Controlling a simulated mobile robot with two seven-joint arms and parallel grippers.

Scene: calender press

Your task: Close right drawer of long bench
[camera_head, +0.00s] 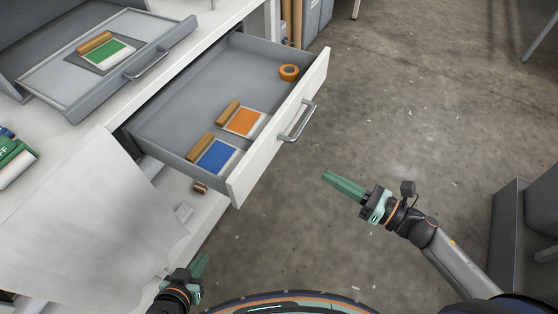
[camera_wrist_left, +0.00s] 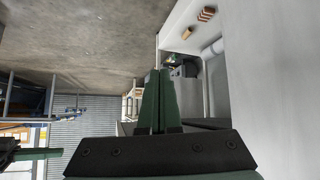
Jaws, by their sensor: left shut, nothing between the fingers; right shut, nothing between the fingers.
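The right drawer (camera_head: 165,119) of the long bench (camera_head: 235,12) is pulled out, with a white front and a metal handle (camera_head: 297,122). In it lie an orange tape roll (camera_head: 289,72), an orange card (camera_head: 243,122) and a blue card (camera_head: 216,156), each card with a tan roll beside it. My right gripper (camera_head: 326,176) is shut and empty, to the right of the drawer front and apart from it. My left gripper (camera_head: 203,259) is shut and empty, low in the head view, below the drawer; its fingers also show in the left wrist view (camera_wrist_left: 152,75).
A grey tray (camera_head: 70,88) with a handle and a green card (camera_head: 108,54) stands on the bench top. A large white sheet (camera_head: 85,225) hangs at the left. Open concrete floor (camera_head: 420,110) lies right of the drawer. A grey box (camera_head: 508,225) stands at the right edge.

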